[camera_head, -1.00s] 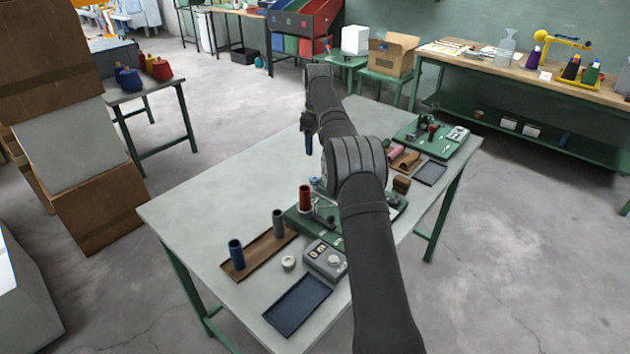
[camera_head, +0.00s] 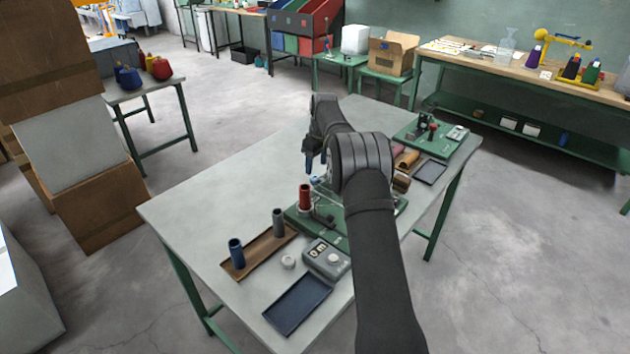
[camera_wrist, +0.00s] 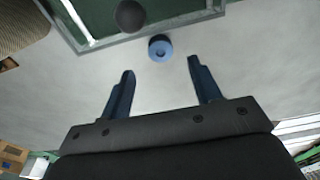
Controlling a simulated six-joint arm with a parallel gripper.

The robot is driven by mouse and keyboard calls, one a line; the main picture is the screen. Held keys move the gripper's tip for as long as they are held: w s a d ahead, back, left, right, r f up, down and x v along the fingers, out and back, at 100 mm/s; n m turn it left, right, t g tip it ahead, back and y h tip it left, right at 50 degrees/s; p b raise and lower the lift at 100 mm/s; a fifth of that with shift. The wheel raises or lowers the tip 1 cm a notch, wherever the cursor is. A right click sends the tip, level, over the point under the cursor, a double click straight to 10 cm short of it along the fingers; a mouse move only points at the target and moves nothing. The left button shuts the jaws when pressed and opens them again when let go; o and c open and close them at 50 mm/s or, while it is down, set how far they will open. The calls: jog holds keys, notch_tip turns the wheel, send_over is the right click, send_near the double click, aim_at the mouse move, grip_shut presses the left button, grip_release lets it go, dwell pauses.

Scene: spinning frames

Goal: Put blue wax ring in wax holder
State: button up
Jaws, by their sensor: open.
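The blue wax ring (camera_wrist: 160,48) lies flat on the grey table in the wrist view, beside the edge of a green base. In the head view a small part of it (camera_head: 315,179) shows below my gripper. My gripper (camera_wrist: 162,82) is open and empty, its two blue fingers apart, with the ring just beyond and roughly between their tips. In the head view my gripper (camera_head: 309,170) hangs over the table, behind the red spool. I cannot make out the wax holder for certain; my arm covers part of the green base (camera_head: 300,222).
A red spool (camera_head: 305,198) stands on the green base close to my gripper. A brown tray (camera_head: 258,255) with two spools, a grey control box (camera_head: 326,258) and a dark tray (camera_head: 297,305) are nearer. The left part of the table (camera_head: 205,195) is clear.

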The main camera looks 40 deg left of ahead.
aim_at(315, 177)
jog(key=f, duration=0.5)
jog(key=shift+a+f, duration=0.15)
jog(key=shift+a, duration=0.05)
jog(key=c, duration=1.1)
jog(key=shift+c, duration=0.2)
